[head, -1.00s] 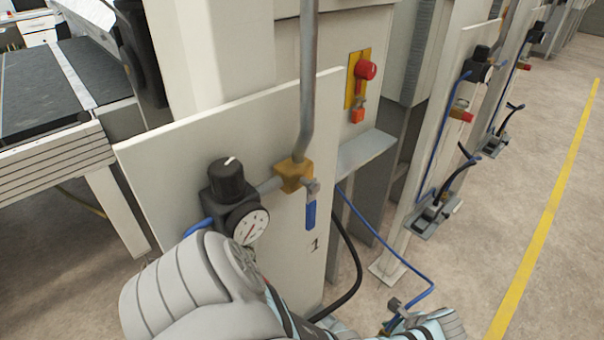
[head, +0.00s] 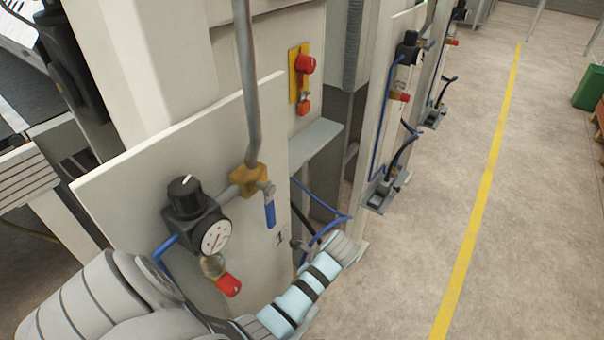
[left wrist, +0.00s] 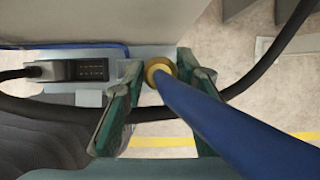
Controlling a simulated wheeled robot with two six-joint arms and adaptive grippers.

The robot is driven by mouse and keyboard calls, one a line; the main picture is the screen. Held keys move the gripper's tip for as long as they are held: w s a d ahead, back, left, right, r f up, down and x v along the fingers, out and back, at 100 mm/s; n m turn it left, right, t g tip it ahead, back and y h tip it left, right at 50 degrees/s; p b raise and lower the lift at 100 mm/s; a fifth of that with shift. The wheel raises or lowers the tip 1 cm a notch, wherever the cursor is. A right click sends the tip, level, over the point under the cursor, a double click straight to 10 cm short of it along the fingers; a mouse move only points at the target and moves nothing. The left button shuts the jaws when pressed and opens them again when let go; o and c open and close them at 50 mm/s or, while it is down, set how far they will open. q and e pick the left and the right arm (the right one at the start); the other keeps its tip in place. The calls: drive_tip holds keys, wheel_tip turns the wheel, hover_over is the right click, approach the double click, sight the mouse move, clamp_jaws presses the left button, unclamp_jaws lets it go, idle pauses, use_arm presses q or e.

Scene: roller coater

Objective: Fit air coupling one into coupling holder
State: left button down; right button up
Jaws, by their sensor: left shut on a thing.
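My left gripper (head: 303,246) shows only in small part beyond my arm, low beside the panel marked 1. In the left wrist view its two green fingers (left wrist: 158,68) are shut on the air coupling (left wrist: 158,70), a round brass end on a thick blue hose (left wrist: 215,120). The hose runs toward the lower right. A grey bracket (left wrist: 88,98) with a black multi-pin connector (left wrist: 78,70) lies to the left of the fingers. I cannot tell which part is the coupling holder, or whether the coupling touches it. My right gripper is not in view.
The panel (head: 130,180) carries a regulator with gauge (head: 215,236) and a blue-handled valve (head: 270,213). A black cable (left wrist: 285,45) curves close by the fingers. A similar station with a bracket (head: 385,190) stands farther back. The floor (head: 420,240) at right is clear.

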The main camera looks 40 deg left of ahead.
use_arm(q)
wheel_tip(320, 180, down, 14)
drive_tip(key=b, duration=0.5)
drive_tip(key=shift+w, duration=0.1)
drive_tip(key=shift+r, duration=0.15)
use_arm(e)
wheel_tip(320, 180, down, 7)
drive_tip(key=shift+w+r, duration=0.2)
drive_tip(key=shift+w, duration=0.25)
use_arm(q)
drive_tip(key=c, duration=1.3)
unclamp_jaws()
drive_tip(key=p+v, duration=0.5)
drive_tip(key=v, duration=0.7)
drive_tip(key=shift+r, duration=0.1)
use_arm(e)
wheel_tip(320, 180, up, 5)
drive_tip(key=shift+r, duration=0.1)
